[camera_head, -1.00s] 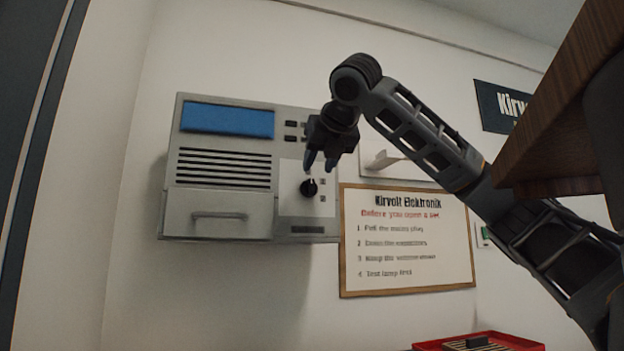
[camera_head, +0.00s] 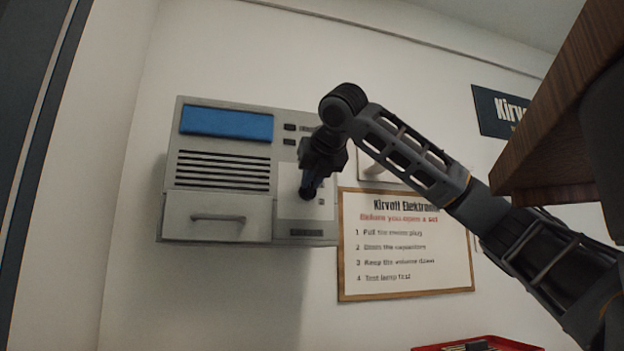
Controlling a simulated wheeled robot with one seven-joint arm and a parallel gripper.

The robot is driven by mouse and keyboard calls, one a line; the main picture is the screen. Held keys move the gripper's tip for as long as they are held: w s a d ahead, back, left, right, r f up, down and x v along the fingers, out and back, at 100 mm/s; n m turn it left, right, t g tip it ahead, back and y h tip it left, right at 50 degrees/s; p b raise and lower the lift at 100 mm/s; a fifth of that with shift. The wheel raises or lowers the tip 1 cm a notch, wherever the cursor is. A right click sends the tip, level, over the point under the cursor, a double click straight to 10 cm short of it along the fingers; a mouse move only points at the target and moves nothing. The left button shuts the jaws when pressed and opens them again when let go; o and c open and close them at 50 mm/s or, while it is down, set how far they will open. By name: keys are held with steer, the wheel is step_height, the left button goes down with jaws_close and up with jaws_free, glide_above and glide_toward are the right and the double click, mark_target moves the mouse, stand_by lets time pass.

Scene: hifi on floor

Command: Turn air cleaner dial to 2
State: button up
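The air cleaner (camera_head: 220,205) is a grey wall box with a blue panel on top, dark vent slots and a drawer handle. Its black dial (camera_head: 306,192) sits on a pale plate (camera_head: 290,208) at the lower right.
Small black buttons (camera_head: 289,127) are above the dial plate. A framed notice (camera_head: 405,245) hangs to the right of the air cleaner. A red tray (camera_head: 478,343) is at the bottom edge, and a wooden board edge (camera_head: 545,150) juts in at the right.

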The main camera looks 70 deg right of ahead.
jaws_close()
